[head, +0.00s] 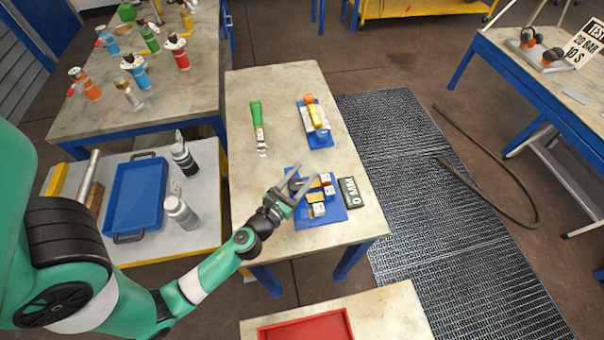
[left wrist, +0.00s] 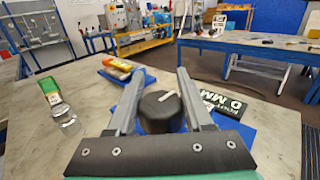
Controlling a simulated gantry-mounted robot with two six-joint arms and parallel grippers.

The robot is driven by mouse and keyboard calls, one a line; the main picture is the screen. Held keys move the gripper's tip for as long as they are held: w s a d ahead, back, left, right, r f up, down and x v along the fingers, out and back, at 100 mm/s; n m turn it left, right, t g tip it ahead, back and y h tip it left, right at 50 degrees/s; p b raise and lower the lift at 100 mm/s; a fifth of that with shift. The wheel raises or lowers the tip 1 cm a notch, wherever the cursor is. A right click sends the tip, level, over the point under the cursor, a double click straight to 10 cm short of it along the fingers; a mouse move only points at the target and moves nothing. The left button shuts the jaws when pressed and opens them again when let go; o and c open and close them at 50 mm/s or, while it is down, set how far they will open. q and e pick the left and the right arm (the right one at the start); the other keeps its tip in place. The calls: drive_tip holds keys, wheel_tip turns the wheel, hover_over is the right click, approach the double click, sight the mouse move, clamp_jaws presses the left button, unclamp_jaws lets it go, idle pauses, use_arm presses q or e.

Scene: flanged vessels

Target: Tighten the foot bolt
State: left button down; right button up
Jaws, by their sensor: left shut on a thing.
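My left gripper (head: 304,181) is over the left side of a blue plate (head: 333,215) on the middle table. In the left wrist view, its two fingers (left wrist: 160,78) are shut on a black round knob (left wrist: 160,110) with a white mark on top. The knob is upright between the fingers, and its lower part is hidden. I cannot tell whether it is the foot bolt's head. Small yellow, white and red-marked blocks (head: 318,197) sit on the plate beside the gripper. A black sign reading "0 MM" (head: 348,192) lies to the right. My right gripper is out of view.
A green-handled tool (head: 257,126) and a second blue plate (head: 322,139) with yellow and orange parts lie farther back. A blue tray (head: 136,197) and bottles (head: 181,212) stand on the left bench. A red tray (head: 306,329) is in front. The table's near-left top is clear.

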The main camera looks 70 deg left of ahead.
use_arm(q)
drive_tip(key=shift+d+r+m+t+h+p, duration=0.15)
drive_tip(key=shift+m+t+h+p, duration=0.65)
drive_tip(key=shift+h, duration=0.5)
drive_tip(key=d+m+g+h+b, duration=0.1)
drive_tip(key=m+h+b, duration=0.3)
drive_tip(key=h, duration=0.3)
drive_tip(key=d+m+g+h+b, duration=0.1)
drive_tip(key=m+g+h+b, duration=0.1)
drive_tip(key=m+h+b, duration=0.2)
drive_tip(key=d+m+g+h+b, duration=0.1)
drive_tip(key=m+h+b, duration=0.3)
drive_tip(key=m+h, duration=0.3)
drive_tip(key=shift+s+d+f+g+h, duration=0.15)
drive_tip(key=shift+d+h, duration=0.05)
drive_tip(key=shift+h, duration=0.65)
drive_tip(key=shift+s+d+f+g+h, duration=0.15)
drive_tip(key=shift+h, duration=0.7)
drive_tip(key=shift+r, duration=0.1)
